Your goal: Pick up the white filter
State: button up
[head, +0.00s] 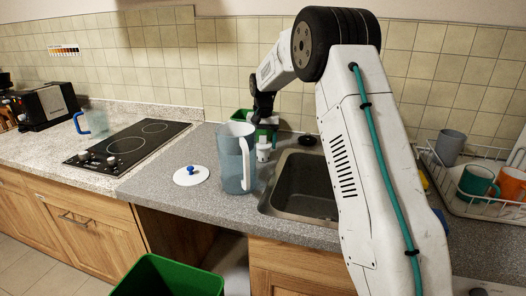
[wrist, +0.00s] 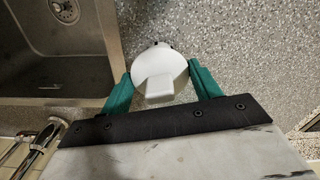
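The white filter (head: 263,153) is at the counter between the blue-tinted pitcher and the sink in the head view. In the wrist view the white filter (wrist: 160,72) shows as a rounded white piece with a blocky tab. My gripper (head: 267,132) points down over it in the head view. In the wrist view the teal fingers of my gripper (wrist: 160,75) flank the filter, one on each side, close to its edges. I cannot tell whether they press on it. The clear blue-tinted pitcher (head: 234,160) stands just left of the filter, partly hiding the view there.
The sink (head: 305,188) lies right of the filter; its basin also shows in the wrist view (wrist: 60,60). A white lid with a blue knob (head: 190,175) lies left of the pitcher. A dish rack (head: 480,205) with mugs stands far right. A green bin (head: 165,280) is below.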

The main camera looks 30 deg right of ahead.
jog(key=c, duration=0.4)
jog(key=shift+o, duration=0.2)
notch_tip(320, 180, up, 10)
jog(key=shift+r, duration=0.1)
